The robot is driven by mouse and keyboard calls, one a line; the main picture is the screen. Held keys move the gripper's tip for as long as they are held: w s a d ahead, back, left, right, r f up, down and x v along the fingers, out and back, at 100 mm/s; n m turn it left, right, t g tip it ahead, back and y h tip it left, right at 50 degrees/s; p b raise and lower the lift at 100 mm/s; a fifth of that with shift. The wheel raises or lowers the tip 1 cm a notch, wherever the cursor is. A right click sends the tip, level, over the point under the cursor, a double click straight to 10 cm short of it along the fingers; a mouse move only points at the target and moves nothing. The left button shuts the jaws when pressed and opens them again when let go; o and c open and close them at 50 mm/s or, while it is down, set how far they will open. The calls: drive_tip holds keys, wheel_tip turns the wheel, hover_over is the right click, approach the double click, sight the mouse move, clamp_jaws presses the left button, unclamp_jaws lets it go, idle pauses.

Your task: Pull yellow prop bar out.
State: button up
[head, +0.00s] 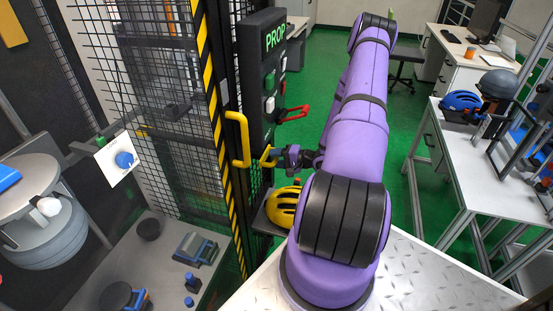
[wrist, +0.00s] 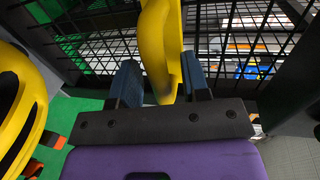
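A yellow bar handle (head: 267,157) sticks out from the dark panel marked PROP, low on its front. I take it for the yellow prop bar. In the wrist view the yellow bar (wrist: 162,45) rises between my two blue fingers, close to the right finger, with a narrow gap at the left finger. My gripper (head: 280,156) is at this handle in the head view, with its fingers around the bar; I see no clear grip on both sides. The bar's far end is hidden.
A larger yellow handle (head: 238,139) is on the striped cage post to the left. A red lever (head: 294,113) stands above my gripper on the panel. A yellow helmet (head: 283,208) sits on a dark shelf below. The black mesh cage (head: 165,90) stands left.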

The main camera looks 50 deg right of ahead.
clamp_jaws()
drive_tip(key=f+v, duration=0.1)
drive_tip(key=v, duration=0.5)
drive_tip(key=shift+s+d+f, duration=0.15)
drive_tip(key=shift+s, duration=0.2)
drive_tip(key=shift+o, duration=0.4)
unclamp_jaws()
drive_tip(key=shift+s, duration=0.1)
drive_tip(key=shift+s, duration=0.1)
drive_tip(key=v, duration=1)
drive_tip(key=shift+s+d, duration=0.2)
drive_tip(key=shift+s, duration=0.1)
